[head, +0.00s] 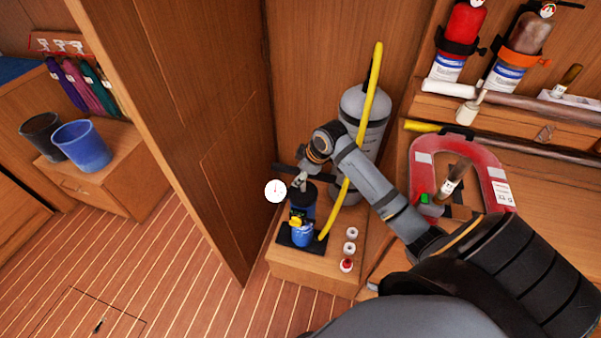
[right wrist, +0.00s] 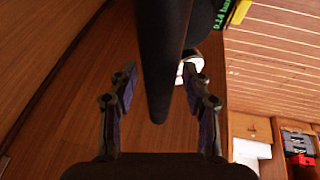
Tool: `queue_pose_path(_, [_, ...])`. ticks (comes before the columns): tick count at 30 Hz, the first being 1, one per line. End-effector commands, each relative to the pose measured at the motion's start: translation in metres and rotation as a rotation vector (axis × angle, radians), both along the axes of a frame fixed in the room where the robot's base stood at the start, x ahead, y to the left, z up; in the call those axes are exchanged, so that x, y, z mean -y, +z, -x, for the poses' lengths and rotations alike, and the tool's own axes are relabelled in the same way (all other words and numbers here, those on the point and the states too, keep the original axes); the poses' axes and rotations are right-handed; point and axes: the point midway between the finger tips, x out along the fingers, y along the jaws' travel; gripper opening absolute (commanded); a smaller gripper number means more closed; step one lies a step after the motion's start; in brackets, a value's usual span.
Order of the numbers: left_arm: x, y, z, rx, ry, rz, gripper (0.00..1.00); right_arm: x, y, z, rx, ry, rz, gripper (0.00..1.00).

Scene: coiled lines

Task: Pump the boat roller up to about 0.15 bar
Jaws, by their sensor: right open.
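The pump (head: 303,232) is a blue cylinder with a black top and a dark handle bar, standing on a low wooden box. A yellow hose (head: 366,115) rises from its base past a grey upright cylinder (head: 352,103); I cannot tell whether this is the boat roller. A round white gauge (head: 275,190) shows beside the pump. My right gripper (head: 300,181) is at the pump's handle. In the right wrist view, its open fingers (right wrist: 160,77) lie on either side of a dark bar (right wrist: 162,50). A green readout (right wrist: 234,14) there appears to read 0.14 bar. My left gripper is out of view.
White rolls (head: 350,240) and a small red-and-white item stand right of the pump on the box (head: 312,273). A wooden panel (head: 200,110) is close on the left. A red horseshoe buoy (head: 425,165) is at right. Floor is clear at lower left.

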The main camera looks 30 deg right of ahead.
Motion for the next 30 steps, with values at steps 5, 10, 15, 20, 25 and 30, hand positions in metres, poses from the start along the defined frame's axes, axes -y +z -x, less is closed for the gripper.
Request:
queue_pose_path(5, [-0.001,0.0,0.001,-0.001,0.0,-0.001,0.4,0.002,0.01,0.004,0.002,0.001,0.004,0.48])
queue_pose_path(10, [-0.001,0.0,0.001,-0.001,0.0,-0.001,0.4,0.007,0.041,0.018,0.003,0.001,0.009,0.48])
queue_pose_path(15, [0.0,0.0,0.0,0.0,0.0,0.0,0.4,0.009,0.062,0.028,0.001,0.001,0.005,0.48])
queue_pose_path(20, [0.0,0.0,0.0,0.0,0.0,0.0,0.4,0.009,0.068,0.031,-0.001,0.001,0.001,0.48])
queue_pose_path(25, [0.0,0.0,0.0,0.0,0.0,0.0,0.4,0.008,0.068,0.031,0.0,0.0,0.0,0.48])
queue_pose_path(30, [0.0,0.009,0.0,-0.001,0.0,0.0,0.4,0.003,0.071,0.032,-0.001,0.018,-0.002,0.48])
